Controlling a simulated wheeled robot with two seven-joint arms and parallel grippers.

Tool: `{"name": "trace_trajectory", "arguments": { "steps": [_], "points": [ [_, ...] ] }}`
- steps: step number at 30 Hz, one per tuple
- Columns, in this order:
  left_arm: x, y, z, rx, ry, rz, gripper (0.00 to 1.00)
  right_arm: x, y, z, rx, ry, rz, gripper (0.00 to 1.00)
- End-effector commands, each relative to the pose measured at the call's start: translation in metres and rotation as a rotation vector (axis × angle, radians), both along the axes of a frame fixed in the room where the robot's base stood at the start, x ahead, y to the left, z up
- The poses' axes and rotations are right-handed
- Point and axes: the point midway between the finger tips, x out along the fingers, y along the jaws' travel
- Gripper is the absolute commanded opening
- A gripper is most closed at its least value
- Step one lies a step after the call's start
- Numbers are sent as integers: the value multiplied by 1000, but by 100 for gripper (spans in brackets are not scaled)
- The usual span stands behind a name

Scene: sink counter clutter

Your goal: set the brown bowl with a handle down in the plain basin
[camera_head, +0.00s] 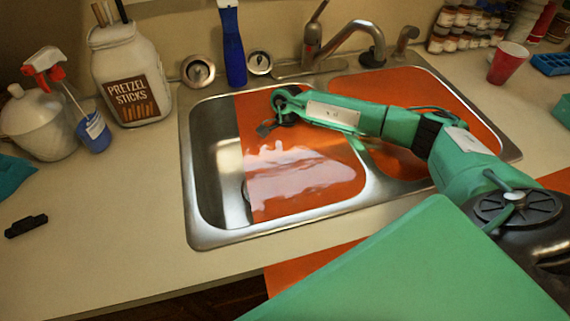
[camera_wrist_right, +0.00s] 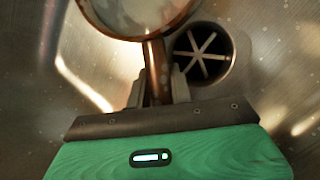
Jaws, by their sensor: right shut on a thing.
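In the right wrist view, my right gripper (camera_wrist_right: 158,85) is shut on the handle of the brown bowl (camera_wrist_right: 157,58). The bowl has a brown rim and a pale inside; its far part is cut off by the top edge. Bare metal with a round drain (camera_wrist_right: 203,55) lies behind it. In the head view, my right arm reaches over the left sink basin (camera_head: 215,160), with the right gripper (camera_head: 265,130) near its back. The bowl cannot be made out there. Whether the bowl touches the basin floor is unclear. My left gripper is out of view.
A faucet (camera_head: 345,45) and a blue-handled brush (camera_head: 232,45) stand behind the basins. A pretzel jar (camera_head: 130,75), spray bottle (camera_head: 45,65) and blue cup (camera_head: 95,135) stand left. Orange areas cover much of both basins. The front left counter is mostly clear.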

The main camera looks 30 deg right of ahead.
Motion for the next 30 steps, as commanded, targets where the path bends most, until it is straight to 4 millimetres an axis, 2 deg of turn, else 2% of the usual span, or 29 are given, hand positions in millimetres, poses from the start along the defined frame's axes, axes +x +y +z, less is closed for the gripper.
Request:
{"name": "trace_trajectory", "arguments": {
  "steps": [4,5,8,21,23,30],
  "points": [
    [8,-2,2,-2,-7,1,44,0,0,-1,0,-1,0,0],
    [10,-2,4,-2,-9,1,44,0,0,-1,0,0,0,24],
    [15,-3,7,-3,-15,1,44,0,0,-1,0,0,0,44],
    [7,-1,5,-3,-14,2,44,0,0,3,0,0,-1,44],
    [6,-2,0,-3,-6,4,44,5,-3,10,0,-5,-1,44],
    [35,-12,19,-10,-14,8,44,24,-16,59,0,-5,-2,44]
  ]
}}
